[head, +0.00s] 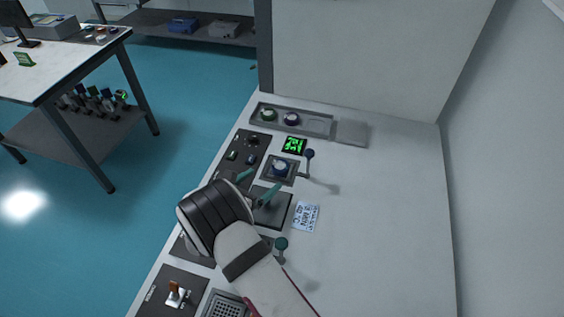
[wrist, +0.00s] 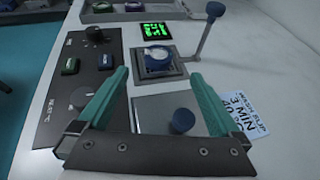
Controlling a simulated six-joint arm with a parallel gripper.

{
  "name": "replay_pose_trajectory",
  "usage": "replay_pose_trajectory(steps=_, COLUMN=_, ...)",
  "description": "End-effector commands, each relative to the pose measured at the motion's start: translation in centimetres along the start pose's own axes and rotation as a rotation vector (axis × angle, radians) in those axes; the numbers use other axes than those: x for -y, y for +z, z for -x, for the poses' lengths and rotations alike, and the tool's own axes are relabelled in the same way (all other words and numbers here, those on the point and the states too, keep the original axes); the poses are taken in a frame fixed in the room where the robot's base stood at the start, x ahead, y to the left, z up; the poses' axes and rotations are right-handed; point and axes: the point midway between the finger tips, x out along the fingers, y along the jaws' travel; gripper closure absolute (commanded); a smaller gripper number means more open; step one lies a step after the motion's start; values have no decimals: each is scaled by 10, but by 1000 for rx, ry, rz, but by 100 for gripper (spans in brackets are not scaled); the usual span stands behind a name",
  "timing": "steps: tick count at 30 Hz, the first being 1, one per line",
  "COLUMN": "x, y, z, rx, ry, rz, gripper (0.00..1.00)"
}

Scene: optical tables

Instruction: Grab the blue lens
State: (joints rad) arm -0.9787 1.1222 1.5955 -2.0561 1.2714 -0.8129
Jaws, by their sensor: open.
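A round piece with a pale face and blue rim (head: 280,168) sits in a dark square mount; it also shows in the wrist view (wrist: 158,57). A second round piece, dark blue with a pale top (head: 291,118), lies in the grey tray (head: 325,130) at the back, beside a green one (head: 268,115). I cannot tell for sure which is the blue lens. My gripper (head: 260,182) is open and empty, with teal fingers. In the wrist view, its fingertips (wrist: 160,77) are spread on the near side of the mount, apart from the blue-rimmed piece.
A post with a dark blue ball top (wrist: 215,10) rises right of the mount. A plate with a blue knob (wrist: 182,121) lies between my fingers in view. A green-lit display (head: 293,145) is behind the mount; a control panel (wrist: 84,85) is left. The right tabletop is clear.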

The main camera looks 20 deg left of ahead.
Motion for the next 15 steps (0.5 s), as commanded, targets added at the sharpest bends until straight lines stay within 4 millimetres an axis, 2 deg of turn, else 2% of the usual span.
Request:
replay_pose_trajectory(steps=1, x=1, y=0, z=-14, rx=0, ry=-4, rz=-2, gripper=0)
replay_pose_trajectory(steps=3, x=1, y=0, z=-29, rx=0, ry=-4, rz=-2, gripper=0)
replay_pose_trajectory(steps=8, x=0, y=0, z=-50, rx=0, ry=-2, rz=-2, gripper=0)
replay_pose_trajectory(steps=12, x=-2, y=0, z=-79, rx=0, ry=-5, rz=-4, gripper=0)
replay_pose_trajectory(steps=15, x=-2, y=0, z=-93, rx=-2, ry=-4, rz=-4, gripper=0)
